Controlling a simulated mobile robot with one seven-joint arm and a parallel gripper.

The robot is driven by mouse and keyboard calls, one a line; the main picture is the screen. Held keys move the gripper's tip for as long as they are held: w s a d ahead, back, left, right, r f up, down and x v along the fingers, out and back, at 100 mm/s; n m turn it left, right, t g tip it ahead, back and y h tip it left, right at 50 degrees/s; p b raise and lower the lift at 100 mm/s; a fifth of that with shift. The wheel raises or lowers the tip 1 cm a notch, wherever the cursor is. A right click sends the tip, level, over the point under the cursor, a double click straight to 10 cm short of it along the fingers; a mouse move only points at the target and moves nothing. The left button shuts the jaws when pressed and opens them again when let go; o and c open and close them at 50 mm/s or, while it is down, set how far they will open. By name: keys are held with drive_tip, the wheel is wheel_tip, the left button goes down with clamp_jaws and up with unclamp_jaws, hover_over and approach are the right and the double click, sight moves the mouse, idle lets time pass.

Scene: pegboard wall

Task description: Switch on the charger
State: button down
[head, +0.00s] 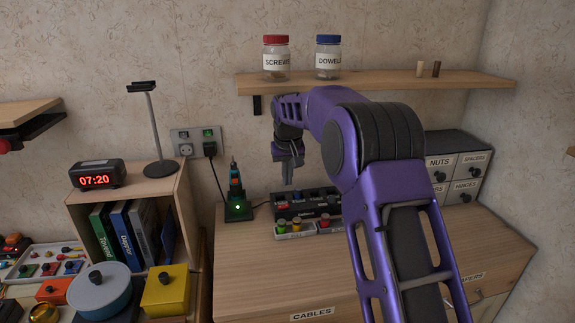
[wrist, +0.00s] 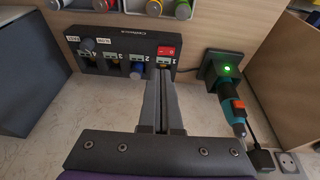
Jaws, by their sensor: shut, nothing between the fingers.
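The black charger (head: 238,212) stands on the bench at the wall with a small green light lit on its front. A teal and orange tool (head: 235,180) is upright in it. In the wrist view the charger (wrist: 212,68) is right of my fingers, with its green light lit. Its cord runs toward a wall socket plate (head: 185,135), where a black plug (head: 210,149) sits below a green switch. My gripper (head: 288,181) is shut and empty, above the bench and right of the charger. It also shows in the wrist view (wrist: 161,80), apart from the charger.
A black block (head: 305,203) with numbered slots stands right of the charger; its red switch (wrist: 168,52) shows just beyond my fingertips. A tray with several coloured items (head: 300,230) lies before it. A wooden shelf (head: 380,82) is above. The front bench (head: 280,275) is clear.

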sight(287, 205)
drive_tip(key=x, duration=0.9)
drive_tip(key=shift+d+f, duration=0.2)
drive_tip(key=shift+f, duration=0.2)
drive_tip(key=shift+a, duration=0.1)
